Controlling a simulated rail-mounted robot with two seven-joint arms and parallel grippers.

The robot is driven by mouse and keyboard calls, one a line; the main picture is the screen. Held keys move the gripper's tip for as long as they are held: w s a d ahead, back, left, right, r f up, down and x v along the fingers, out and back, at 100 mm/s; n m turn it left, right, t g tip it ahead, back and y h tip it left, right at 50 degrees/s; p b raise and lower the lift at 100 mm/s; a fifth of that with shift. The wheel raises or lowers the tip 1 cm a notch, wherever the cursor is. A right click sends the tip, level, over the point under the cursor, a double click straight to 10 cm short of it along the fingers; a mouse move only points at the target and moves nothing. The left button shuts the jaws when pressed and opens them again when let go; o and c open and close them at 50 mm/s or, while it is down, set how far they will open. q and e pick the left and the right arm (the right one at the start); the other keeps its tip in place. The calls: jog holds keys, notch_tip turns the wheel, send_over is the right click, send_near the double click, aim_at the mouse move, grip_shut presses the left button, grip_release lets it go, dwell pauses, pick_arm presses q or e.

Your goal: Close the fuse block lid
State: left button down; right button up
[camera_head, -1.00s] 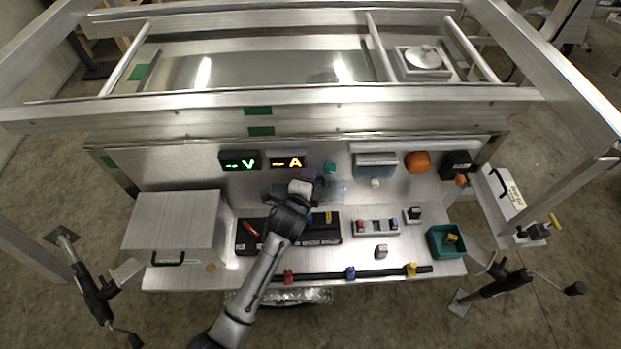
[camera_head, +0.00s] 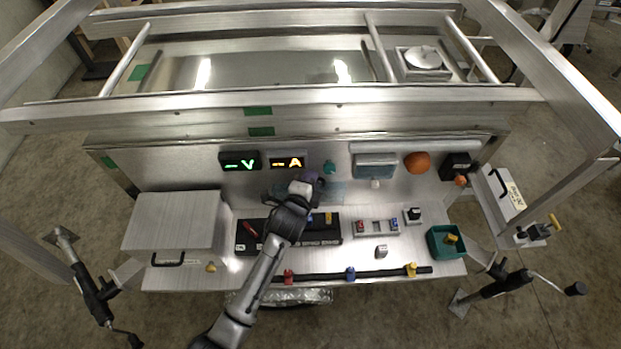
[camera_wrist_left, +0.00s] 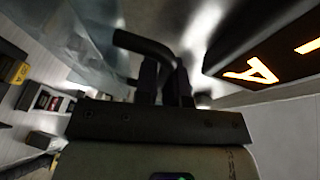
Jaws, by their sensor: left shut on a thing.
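The black fuse block (camera_head: 326,238) lies on the bench, partly covered by my left arm. Its clear, bluish lid (camera_head: 336,190) stands raised at the block's back edge; its exact angle is hard to tell. The clear pane also shows at the left of the left wrist view (camera_wrist_left: 85,40). My left gripper (camera_head: 312,182) is up at the lid, in front of the back panel. In the left wrist view its dark fingers (camera_wrist_left: 165,78) are shut on a bent black handle (camera_wrist_left: 143,43) beside the pane. My right gripper is out of view.
A volt display (camera_head: 240,161) and an amp display (camera_head: 288,162) sit on the back panel, the latter close to my gripper. A metal box (camera_head: 172,220) stands left. A grey switch block (camera_head: 377,227) and green bin (camera_head: 434,243) stand right. A black bar (camera_head: 320,276) runs along the front.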

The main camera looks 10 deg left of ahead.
pick_arm(q)
jog(key=shift+s+d+f+b, duration=0.1)
jog(key=shift+s+f+b, duration=0.15)
jog(key=shift+s+b, duration=0.2)
jog(key=s+d+f+m+t+b, duration=0.1)
jog(key=s+f+t, duration=0.1)
jog(key=s, duration=0.5)
jog(key=shift+s+f, duration=0.2)
jog(key=shift+f, duration=0.4)
jog(key=shift+d, duration=0.1)
jog(key=c, duration=1.2)
grip_release()
jog(key=shift+c, duration=0.2)
jog(key=shift+s, duration=0.1)
